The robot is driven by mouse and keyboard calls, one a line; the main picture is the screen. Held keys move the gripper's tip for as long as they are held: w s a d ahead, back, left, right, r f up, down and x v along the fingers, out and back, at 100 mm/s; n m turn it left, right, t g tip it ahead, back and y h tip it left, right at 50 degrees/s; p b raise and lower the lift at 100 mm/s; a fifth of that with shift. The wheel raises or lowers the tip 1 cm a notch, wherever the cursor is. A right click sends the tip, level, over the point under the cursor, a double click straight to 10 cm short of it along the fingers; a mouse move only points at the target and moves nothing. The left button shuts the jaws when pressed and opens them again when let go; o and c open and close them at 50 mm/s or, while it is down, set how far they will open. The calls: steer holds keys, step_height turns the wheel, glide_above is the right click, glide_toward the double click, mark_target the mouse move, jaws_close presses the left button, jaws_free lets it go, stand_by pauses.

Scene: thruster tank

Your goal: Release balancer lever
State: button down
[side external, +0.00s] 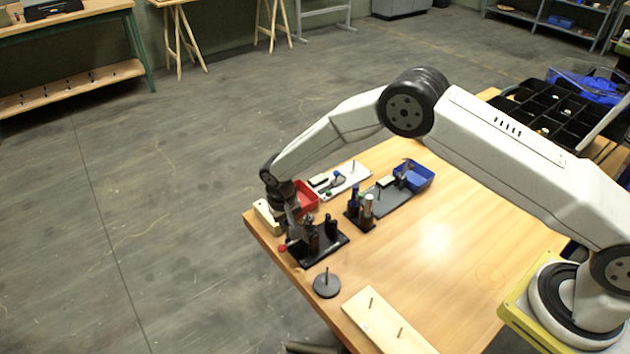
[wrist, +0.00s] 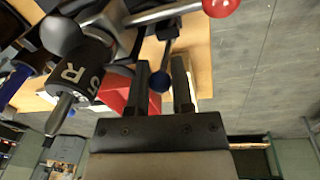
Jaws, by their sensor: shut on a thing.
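My gripper (wrist: 161,70) points down over the black-based fixture (side external: 334,240) at the table's far left corner. In the wrist view a thin dark lever with a blue ball knob (wrist: 160,82) stands between my two fingers, and my gripper is shut on it. A metal rod with a red ball knob (wrist: 220,6) lies beyond the fingertips; a small red knob (side external: 282,248) also shows beside my gripper in the side view. A black cylinder (wrist: 80,72) marked with an R, with a metal tip, is left of my fingers. My gripper partly hides the fixture in the side view.
A red bin (side external: 307,196), a blue bin (side external: 415,175) and a grey plate (side external: 392,203) with parts lie behind the fixture. A round dark disc with a peg (side external: 326,286) and a wooden board with pegs (side external: 385,325) are in front. The table's middle is clear.

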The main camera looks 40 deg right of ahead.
steer(key=shift+a+h, duration=0.35)
steer(key=shift+h, duration=0.25)
steer(key=c, duration=0.5)
jaws_free()
steer(key=shift+r, duration=0.1)
steer(key=v, duration=0.7)
steer(key=shift+r, duration=0.35)
